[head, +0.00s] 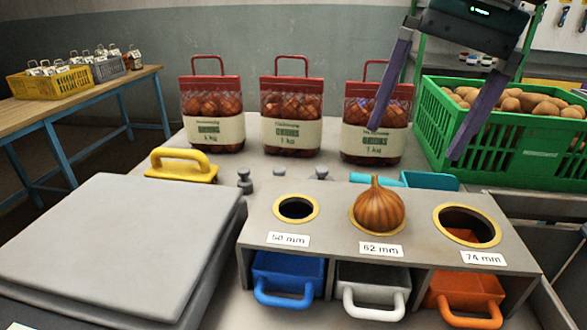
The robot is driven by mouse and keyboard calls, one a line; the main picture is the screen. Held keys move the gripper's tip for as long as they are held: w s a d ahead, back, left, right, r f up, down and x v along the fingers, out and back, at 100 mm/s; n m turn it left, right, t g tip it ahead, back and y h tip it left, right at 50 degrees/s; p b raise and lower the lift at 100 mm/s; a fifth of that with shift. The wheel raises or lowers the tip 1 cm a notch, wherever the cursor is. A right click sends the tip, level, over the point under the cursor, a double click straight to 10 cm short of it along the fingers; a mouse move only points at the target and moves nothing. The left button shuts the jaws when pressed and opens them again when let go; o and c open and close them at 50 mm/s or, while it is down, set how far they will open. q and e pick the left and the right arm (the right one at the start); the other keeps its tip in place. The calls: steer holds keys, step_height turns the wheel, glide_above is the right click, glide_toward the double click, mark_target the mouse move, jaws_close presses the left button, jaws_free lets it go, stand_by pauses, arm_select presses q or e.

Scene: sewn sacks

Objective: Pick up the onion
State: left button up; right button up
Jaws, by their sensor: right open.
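A brown onion (378,208) sits upright in the ringed middle hole, labelled 62 mm, of a grey sizing stand (335,228). The onion fills the ring and rests on it. My right gripper (414,142) comes in from the top right with its two purple fingers spread wide and nothing between them. Its fingertips are above and behind the onion in the picture, apart from it. My left gripper is not in view.
Red-topped onion bags (291,118) stand behind the stand. A green crate (475,160) of potatoes is at the right. Blue (288,278), white (373,290) and orange (464,297) bins sit under the holes. A grey flat-topped box (110,245) is at the left.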

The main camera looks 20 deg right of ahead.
mark_target(383, 188)
steer(key=m+b, duration=0.1)
steer(key=m, duration=0.4)
steer(key=w+a+f+m+b, duration=0.1)
steer(key=m+b, duration=0.1)
steer(key=m, duration=0.3)
steer(key=f+m+g+b, duration=0.1)
steer(key=m+b, duration=0.1)
steer(key=m, duration=0.2)
steer(key=shift+w+a+m+h, duration=0.15)
steer(key=shift+a+m+h, duration=0.05)
steer(key=shift+m+h, duration=0.2)
steer(key=m+b, duration=0.1)
steer(key=m, duration=0.3)
steer(key=m+b, duration=0.1)
steer(key=m, duration=0.3)
steer(key=m+b, duration=0.1)
steer(key=m, duration=0.4)
steer(key=shift+w+a+h+b, duration=0.2)
steer(key=shift+w+h+b, duration=0.15)
steer(key=shift+h+b, duration=0.05)
steer(key=m, duration=0.3)
steer(key=m+b, duration=0.1)
steer(key=m, duration=0.1)
steer(key=shift+r+m+g+h, duration=0.3)
steer(key=shift+f+m, duration=0.15)
steer(key=shift+m, duration=0.15)
step_height(383, 188, down, 4)
steer(key=shift+f, duration=0.1)
step_height(383, 188, down, 5)
steer(key=shift+f, duration=0.15)
